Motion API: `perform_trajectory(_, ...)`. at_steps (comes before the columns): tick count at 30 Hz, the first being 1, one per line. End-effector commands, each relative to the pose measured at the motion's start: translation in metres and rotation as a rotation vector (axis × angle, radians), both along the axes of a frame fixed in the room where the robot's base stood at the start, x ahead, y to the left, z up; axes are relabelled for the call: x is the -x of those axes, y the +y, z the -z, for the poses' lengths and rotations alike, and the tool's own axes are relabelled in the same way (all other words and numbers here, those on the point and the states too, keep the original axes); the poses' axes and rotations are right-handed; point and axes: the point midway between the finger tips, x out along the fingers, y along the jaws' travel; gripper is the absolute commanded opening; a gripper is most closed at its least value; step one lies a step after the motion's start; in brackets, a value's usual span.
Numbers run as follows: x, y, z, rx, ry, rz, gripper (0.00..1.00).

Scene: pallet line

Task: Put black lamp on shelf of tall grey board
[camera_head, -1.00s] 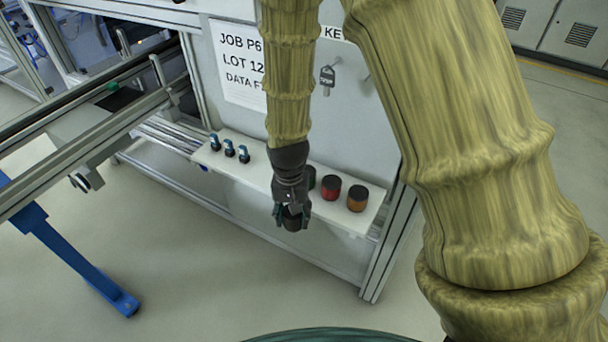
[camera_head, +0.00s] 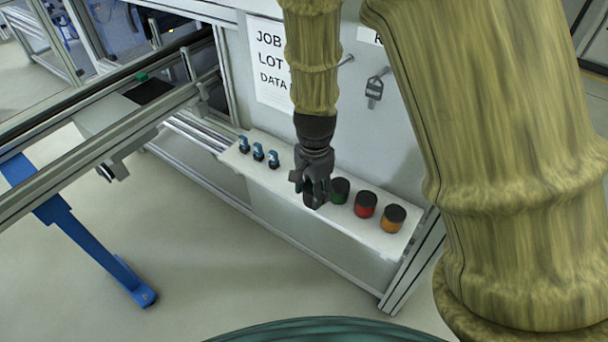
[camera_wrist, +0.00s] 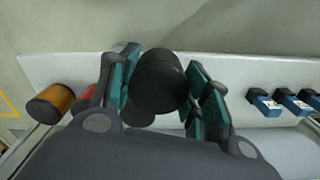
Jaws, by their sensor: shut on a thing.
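My gripper (camera_head: 314,190) is shut on the black lamp, a dark cylinder; in the wrist view the black lamp (camera_wrist: 159,82) sits between the two finger pads. In the head view the lamp is mostly hidden by the fingers. The white shelf (camera_head: 290,200) runs along the lower part of the tall grey board (camera_head: 388,120). My gripper and the lamp are over the shelf's middle, left of the green lamp (camera_head: 340,190). I cannot tell whether the lamp touches the shelf.
On the shelf's right stand a red lamp (camera_head: 365,204) and an orange lamp (camera_head: 392,218), both black-topped. Several small blue-and-black parts (camera_head: 258,152) stand at the left. A key (camera_head: 374,90) hangs on the board. A conveyor (camera_head: 120,130) lies to the left.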

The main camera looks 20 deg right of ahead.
Motion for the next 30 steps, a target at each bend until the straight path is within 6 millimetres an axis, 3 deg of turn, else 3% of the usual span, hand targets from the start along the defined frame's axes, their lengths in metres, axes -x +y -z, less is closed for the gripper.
perform_trajectory(6, -0.045, 0.002, 0.001, 0.0, 0.001, -0.004, 0.23)
perform_trajectory(12, -0.076, 0.004, 0.006, 0.0, 0.001, -0.006, 0.23)
perform_trajectory(22, -0.085, 0.004, 0.014, -0.001, 0.003, -0.005, 0.23)
perform_trajectory(30, -0.085, 0.004, 0.038, -0.001, 0.001, -0.005, 0.23)
